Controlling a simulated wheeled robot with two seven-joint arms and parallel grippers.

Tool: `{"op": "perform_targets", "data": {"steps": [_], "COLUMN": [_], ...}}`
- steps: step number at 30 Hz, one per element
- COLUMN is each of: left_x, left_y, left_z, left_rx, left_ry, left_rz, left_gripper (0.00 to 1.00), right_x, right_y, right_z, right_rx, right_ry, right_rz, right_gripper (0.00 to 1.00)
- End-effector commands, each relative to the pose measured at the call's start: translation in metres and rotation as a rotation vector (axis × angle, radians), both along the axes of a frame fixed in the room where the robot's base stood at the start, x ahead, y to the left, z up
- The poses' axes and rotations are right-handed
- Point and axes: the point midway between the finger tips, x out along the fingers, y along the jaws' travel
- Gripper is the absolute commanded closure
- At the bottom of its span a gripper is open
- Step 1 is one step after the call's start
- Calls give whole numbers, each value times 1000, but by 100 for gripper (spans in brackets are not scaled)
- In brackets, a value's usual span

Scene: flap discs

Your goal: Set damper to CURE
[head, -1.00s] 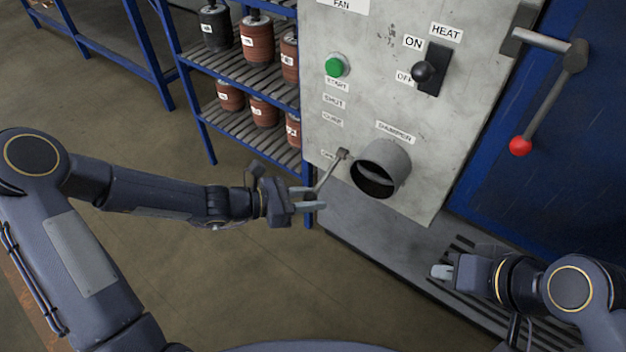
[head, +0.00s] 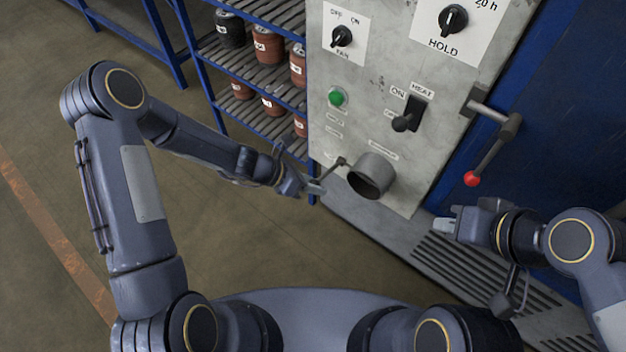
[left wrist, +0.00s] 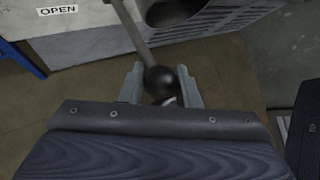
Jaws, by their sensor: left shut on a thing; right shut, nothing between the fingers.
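The damper is a short round duct (head: 372,174) low on the grey panel, with a thin metal lever reaching out to its left and down. My left gripper (head: 316,188) is at the outer end of this lever. In the left wrist view the lever (left wrist: 136,36) ends in a black ball knob (left wrist: 160,80), and my left gripper (left wrist: 160,88) is shut on that knob. The label OPEN (left wrist: 57,10) shows at upper left there. Small labels (head: 334,126) run down the panel's left side, too small to read now. My right gripper (head: 446,226) is shut and empty, right of the duct.
The panel also carries a green button (head: 337,97), a heat switch (head: 408,115), a fan knob (head: 341,37) and a HOLD dial (head: 453,19). A red-ended door handle (head: 472,179) is at right. The floor at front left is clear.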

Motion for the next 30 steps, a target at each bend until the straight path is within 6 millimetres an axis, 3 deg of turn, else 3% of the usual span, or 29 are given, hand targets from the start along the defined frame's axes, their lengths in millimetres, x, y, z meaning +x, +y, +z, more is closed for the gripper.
{"op": "perform_targets", "data": {"steps": [3, 17, 18, 22, 30], "left_x": [3, 5, 5, 5, 3], "left_y": [-2, -4, -4, -4, -2], "left_z": [9, 11, 11, 10, 8], "left_rx": [-9, -13, -13, -12, -8], "left_ry": [-9, -16, -16, -15, -9], "left_rz": [-2, -5, -5, -5, -3], "left_gripper": [100, 100, 69, 52, 50], "right_x": [0, 0, 0, 0, 0], "right_y": [0, 0, 0, 0, 0], "right_z": [7, 8, 8, 8, 8], "right_rx": [0, 0, 0, 0, 0], "right_ry": [0, 0, 0, 0, 0], "right_rz": [0, 0, 0, 0, 0], "right_gripper": [100, 100, 100, 100, 100]}}
